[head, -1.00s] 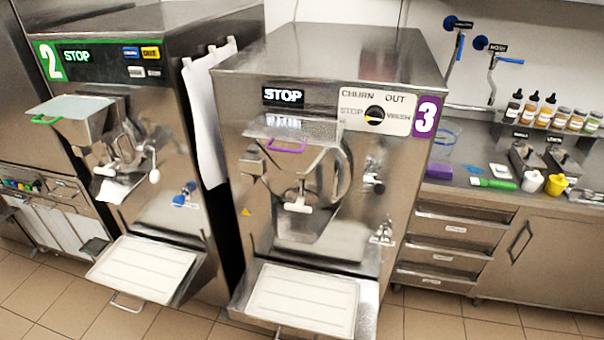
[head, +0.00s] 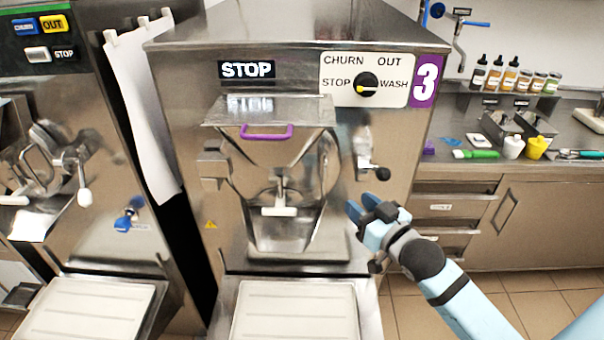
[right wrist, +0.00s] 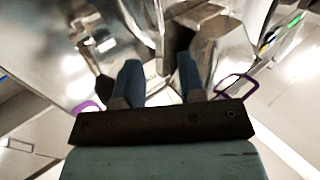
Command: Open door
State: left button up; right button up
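Machine 3 (head: 190,120) stands ahead with its display at STOP. Its shiny front door (head: 318,180) sits flat against the machine front and looks shut. A white T-shaped handle (head: 280,211) is at the door's lower middle. A lever with a black knob (head: 381,173) is at the door's right side. My right gripper (head: 360,220) is in front of the machine, right of the door and below the black knob. Its two blue fingers are apart in the right wrist view (right wrist: 158,80), with nothing clearly held between them. My left gripper is not in view.
A purple-handled hopper lid (head: 267,132) is above the door. A white-lined tray (head: 297,310) juts out below it. Machine 2 (head: 95,240) stands close on the left. A counter with drawers (head: 455,205) and bottles (head: 495,75) is at the right. Floor shows at lower right.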

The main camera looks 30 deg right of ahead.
aim_at(326, 175)
jog(key=w+p, duration=0.1)
jog(key=w, duration=1.2)
jog(key=shift+a+p, duration=0.2)
jog(key=shift+p, duration=0.2)
grip_shut()
